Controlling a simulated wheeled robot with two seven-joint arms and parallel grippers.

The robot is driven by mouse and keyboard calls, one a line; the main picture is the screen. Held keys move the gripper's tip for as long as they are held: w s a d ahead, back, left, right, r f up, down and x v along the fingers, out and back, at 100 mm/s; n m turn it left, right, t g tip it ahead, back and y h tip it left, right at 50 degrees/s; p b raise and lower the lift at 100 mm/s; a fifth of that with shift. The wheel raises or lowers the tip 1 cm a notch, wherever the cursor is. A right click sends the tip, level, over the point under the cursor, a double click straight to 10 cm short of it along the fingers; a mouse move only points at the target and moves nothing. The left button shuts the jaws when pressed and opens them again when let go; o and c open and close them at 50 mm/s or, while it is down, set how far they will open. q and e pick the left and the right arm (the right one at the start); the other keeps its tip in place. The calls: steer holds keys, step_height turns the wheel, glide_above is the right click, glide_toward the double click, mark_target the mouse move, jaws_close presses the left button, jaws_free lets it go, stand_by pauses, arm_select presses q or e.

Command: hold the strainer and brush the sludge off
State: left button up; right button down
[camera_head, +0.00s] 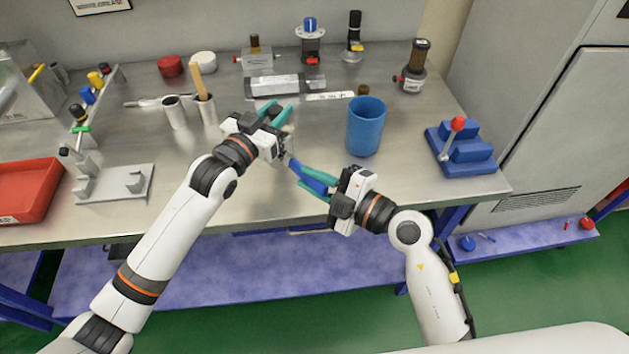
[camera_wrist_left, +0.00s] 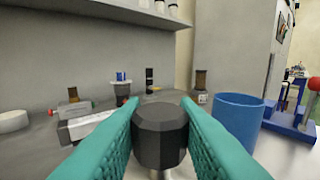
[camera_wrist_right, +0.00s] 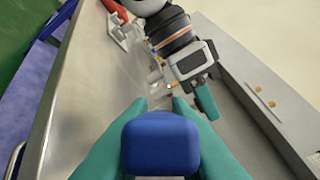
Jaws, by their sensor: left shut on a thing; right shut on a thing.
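My left gripper (camera_head: 277,113) is above the middle of the bench, shut on a dark faceted knob (camera_wrist_left: 160,134) that I take for the strainer's grip. The strainer body is mostly hidden in the head view; a pale, partly clear piece shows below the left gripper in the right wrist view (camera_wrist_right: 168,88). My right gripper (camera_head: 316,184) is lower and to the right, shut on a blue brush handle (camera_wrist_right: 160,145). The brush (camera_head: 309,180) points up and left toward the left gripper. Its tip is close to the strainer; I cannot tell whether they touch. No sludge can be made out.
A blue cup (camera_head: 366,127) stands just right of the grippers. A blue stepped block with a red-knobbed lever (camera_head: 462,145) is farther right. A red tray (camera_head: 27,190) is far left. Bottles line the back.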

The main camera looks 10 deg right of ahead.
steer(key=shift+w+f, duration=0.1)
steer(key=shift+f, duration=0.4)
steer(key=shift+f, duration=0.1)
steer(key=shift+f, duration=0.55)
steer(key=shift+f, duration=0.1)
steer(key=shift+f, duration=0.5)
steer(key=shift+f, duration=0.1)
steer(key=shift+f, duration=0.4)
